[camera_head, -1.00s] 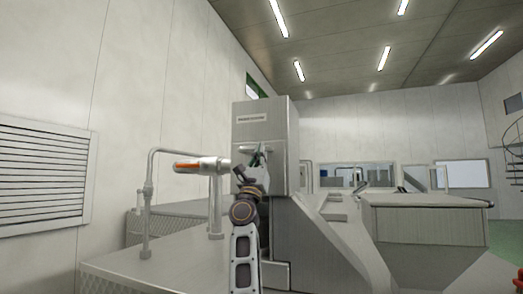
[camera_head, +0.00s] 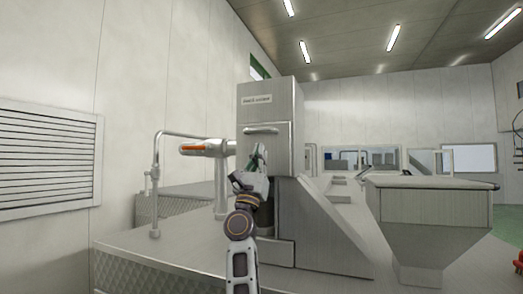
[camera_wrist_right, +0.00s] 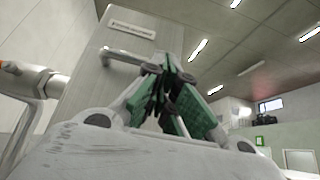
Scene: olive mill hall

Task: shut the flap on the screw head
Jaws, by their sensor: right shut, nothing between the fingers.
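The screw head is a tall steel housing (camera_head: 268,96) with a label near its top, in the middle of the head view. Its flap (camera_head: 281,140) is a front panel with a bar handle (camera_head: 262,130) along its upper part; it looks flat against the housing, though I cannot tell whether it is fully seated. My right gripper (camera_head: 259,151) is shut and empty, in front of the flap just below the handle. In the right wrist view the green-padded fingers (camera_wrist_right: 170,68) meet at the tips, right of the handle (camera_wrist_right: 124,58). My left gripper is not in view.
A pale rounded fixture with an orange stripe (camera_head: 205,148) stands left of the housing, beside a pipe railing (camera_head: 155,190). A sloping steel side (camera_head: 318,232) and a hopper (camera_head: 428,206) lie to the right. A louvred vent (camera_head: 48,160) is on the left wall.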

